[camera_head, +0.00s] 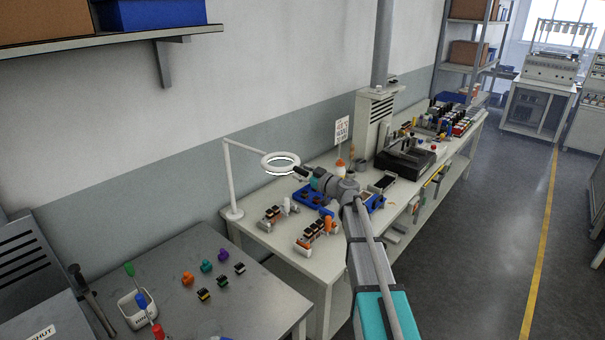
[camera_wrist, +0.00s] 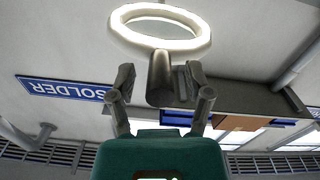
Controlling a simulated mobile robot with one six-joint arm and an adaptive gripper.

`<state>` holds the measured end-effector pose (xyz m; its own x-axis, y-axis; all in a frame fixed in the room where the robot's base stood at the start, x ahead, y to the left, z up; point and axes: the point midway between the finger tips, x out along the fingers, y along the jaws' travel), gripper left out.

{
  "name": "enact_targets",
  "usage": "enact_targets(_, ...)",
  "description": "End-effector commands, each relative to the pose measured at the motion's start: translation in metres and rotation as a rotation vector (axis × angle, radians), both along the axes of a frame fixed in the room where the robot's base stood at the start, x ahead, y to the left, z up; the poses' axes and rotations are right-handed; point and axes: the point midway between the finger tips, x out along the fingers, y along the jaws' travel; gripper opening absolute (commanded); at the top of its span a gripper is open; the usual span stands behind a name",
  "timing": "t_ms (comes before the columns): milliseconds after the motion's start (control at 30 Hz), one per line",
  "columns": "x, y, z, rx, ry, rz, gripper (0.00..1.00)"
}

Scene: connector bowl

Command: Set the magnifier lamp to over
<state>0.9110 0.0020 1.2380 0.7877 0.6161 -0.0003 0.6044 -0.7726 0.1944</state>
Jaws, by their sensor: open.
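The magnifier lamp has a white ring head (camera_head: 280,163) on a thin white arm and post that rises from a round base on the white bench. Its ring hangs above the left end of the bench. In the wrist view the lit ring (camera_wrist: 160,42) is just beyond my fingertips, with a dark round handle (camera_wrist: 159,82) pointing towards me. My gripper (camera_head: 303,172) is at the right side of the ring. In the wrist view my gripper (camera_wrist: 160,78) is open, with one finger on each side of the handle. I cannot tell whether the right finger touches it.
Blue trays (camera_head: 312,196) and small connector fixtures (camera_head: 278,213) lie on the bench below my arm. A grey table (camera_head: 190,250) at the front left holds loose connectors and a white cup of tools (camera_head: 137,309). A blue SOLDER sign (camera_wrist: 65,89) shows upside down in the wrist view.

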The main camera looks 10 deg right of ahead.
Motion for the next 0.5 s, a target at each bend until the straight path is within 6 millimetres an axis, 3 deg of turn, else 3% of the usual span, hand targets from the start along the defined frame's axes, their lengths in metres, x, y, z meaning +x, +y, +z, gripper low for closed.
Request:
enact_targets(233, 0.0001, 0.0002, 0.0000, 0.000, 0.000, 0.000, 0.65)
enact_targets(500, 0.0000, 0.0001, 0.0000, 0.000, 0.000, 0.000, 0.17)
